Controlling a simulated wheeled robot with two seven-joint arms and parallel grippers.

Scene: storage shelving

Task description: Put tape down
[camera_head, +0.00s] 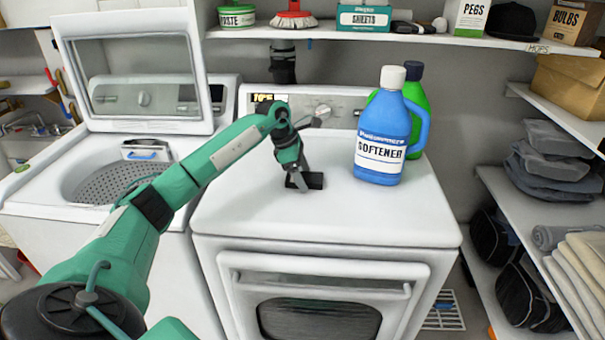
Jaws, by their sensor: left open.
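My left gripper (304,181) is low over the white top of the dryer (250,208), left of the blue softener bottle. Its jaws are open; a dark block-like shape and a grey finger show there. I cannot tell whether the dark shape is part of the gripper or a separate thing, nor whether it touches the top. I cannot make out a tape roll for sure. A small black and yellow label or packet (264,98) shows at the dryer's back panel, partly behind my arm. My right gripper is not in view.
The blue softener bottle (383,135) and a green bottle (415,110) stand at the dryer's back right. An open washer (130,150) is on the left. A loaded shelf (400,38) runs above; more shelves (535,235) stand right. The dryer's front top is clear.

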